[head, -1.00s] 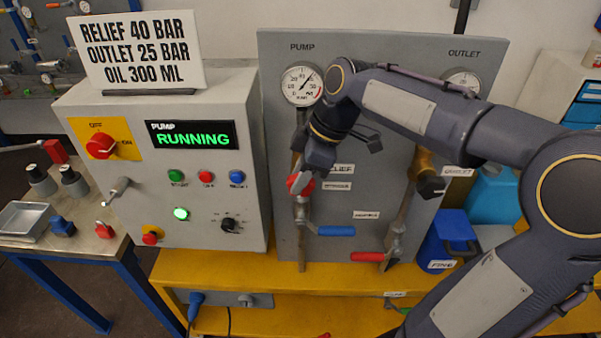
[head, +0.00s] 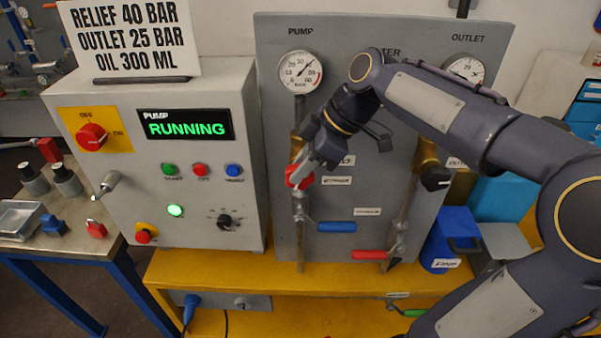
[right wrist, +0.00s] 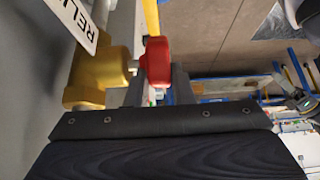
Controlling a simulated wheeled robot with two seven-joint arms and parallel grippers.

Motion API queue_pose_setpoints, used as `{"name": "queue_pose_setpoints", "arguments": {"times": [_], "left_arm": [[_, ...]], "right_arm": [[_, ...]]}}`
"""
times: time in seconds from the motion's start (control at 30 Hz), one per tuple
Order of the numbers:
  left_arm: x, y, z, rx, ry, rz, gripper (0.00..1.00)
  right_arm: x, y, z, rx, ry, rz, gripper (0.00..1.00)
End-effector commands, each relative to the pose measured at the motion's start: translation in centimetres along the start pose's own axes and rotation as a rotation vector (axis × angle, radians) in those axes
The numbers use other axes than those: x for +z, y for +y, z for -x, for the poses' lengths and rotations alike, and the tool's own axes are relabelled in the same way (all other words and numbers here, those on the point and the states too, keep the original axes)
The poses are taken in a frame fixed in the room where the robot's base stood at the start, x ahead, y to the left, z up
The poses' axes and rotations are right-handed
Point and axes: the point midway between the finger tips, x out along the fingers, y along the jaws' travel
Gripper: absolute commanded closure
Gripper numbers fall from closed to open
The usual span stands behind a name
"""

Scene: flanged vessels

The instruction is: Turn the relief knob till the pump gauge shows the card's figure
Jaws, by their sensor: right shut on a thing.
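The red relief knob (head: 296,178) sits on brass fittings on the grey panel below the pump gauge. My right gripper (head: 303,170) is shut on this knob, which also shows between its fingers in the right wrist view (right wrist: 156,60). The gripper covers part of the knob. The round white pump gauge (head: 300,72) is in clear view; its needle points up and to the right, but its exact figure is too small to read surely. The card (head: 130,38) reads RELIEF 40 BAR, OUTLET 25 BAR, OIL 300 ML. My left gripper is not in view.
The pump control box (head: 155,160) on the left shows RUNNING with a green lamp lit. The outlet gauge (head: 465,70) is partly behind my right arm. A blue lever (head: 337,227) and a red lever (head: 370,255) lie below the knob. A black knob (head: 436,178) is to the right.

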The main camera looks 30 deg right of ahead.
Motion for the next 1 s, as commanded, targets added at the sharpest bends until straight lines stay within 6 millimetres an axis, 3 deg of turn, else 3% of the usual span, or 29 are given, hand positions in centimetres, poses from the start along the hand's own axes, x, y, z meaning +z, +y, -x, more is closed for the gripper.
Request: {"name": "queue_pose_setpoints", "arguments": {"times": [0.2,0.23,0.3,0.63,1.0], "left_arm": [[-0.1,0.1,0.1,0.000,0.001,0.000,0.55],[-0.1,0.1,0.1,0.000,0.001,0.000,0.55],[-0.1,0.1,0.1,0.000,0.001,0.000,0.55],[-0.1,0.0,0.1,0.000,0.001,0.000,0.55],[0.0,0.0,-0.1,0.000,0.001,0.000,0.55]], "right_arm": [[0.0,0.0,0.1,-0.001,-0.002,0.000,1.00],[0.0,0.0,0.1,-0.001,-0.002,0.000,0.75],[0.0,0.0,0.1,-0.001,-0.003,0.000,0.70],[0.0,0.1,0.7,0.002,-0.002,0.000,0.70],[-0.1,0.1,6.5,0.003,-0.002,0.000,0.70]]}}
